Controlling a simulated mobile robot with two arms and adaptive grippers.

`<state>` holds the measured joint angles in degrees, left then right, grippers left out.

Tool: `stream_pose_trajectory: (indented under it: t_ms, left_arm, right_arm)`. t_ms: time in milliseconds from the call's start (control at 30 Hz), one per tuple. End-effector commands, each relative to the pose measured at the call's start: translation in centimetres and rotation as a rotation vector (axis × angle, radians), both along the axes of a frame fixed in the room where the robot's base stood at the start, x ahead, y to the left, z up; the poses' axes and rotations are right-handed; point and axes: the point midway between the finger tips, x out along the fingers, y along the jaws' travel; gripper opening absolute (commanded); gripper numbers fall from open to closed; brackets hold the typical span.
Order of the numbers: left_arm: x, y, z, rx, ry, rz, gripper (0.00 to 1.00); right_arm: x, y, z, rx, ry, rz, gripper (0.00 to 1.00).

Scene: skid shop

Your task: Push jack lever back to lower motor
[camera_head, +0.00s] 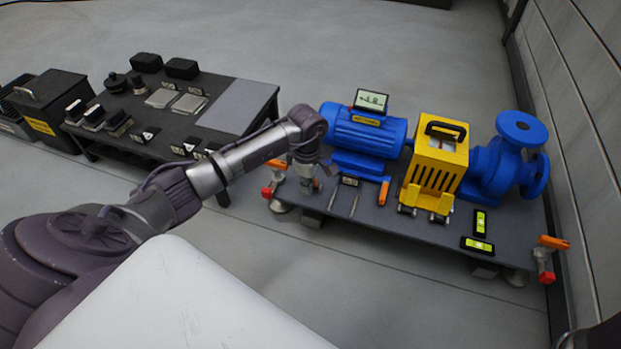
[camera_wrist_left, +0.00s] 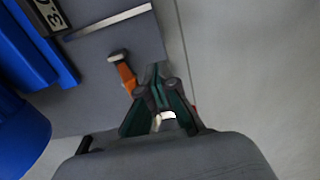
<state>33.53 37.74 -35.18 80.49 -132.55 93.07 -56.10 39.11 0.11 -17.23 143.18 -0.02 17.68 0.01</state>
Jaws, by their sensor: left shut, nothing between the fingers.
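In the head view the blue motor (camera_head: 365,128) stands on the dark skid plate (camera_head: 350,208). An orange lever (camera_head: 384,190) stands at the motor's right front foot. My left gripper (camera_head: 308,188) points down at the plate's left end, left of the motor, shut and empty. In the head view my gripper and wrist seem to hide that lever. My right gripper is not in view.
A yellow guard (camera_head: 436,165) and blue pump (camera_head: 510,160) stand right of the motor. Orange-handled red fittings sit at the plate's left corner (camera_head: 268,190) and right corner (camera_head: 546,262). A dark bench (camera_head: 238,105) with parts is at left.

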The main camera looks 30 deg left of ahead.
Motion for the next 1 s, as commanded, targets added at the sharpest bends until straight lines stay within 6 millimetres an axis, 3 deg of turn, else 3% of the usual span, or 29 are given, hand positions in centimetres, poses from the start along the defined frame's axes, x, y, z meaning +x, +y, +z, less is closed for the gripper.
stream_pose_trajectory:
  t_ms: [1000]
  left_arm:
    - [1.4,0.3,0.5,-0.001,-0.008,0.001,0.00]
  right_arm:
    - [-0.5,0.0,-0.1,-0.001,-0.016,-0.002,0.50]
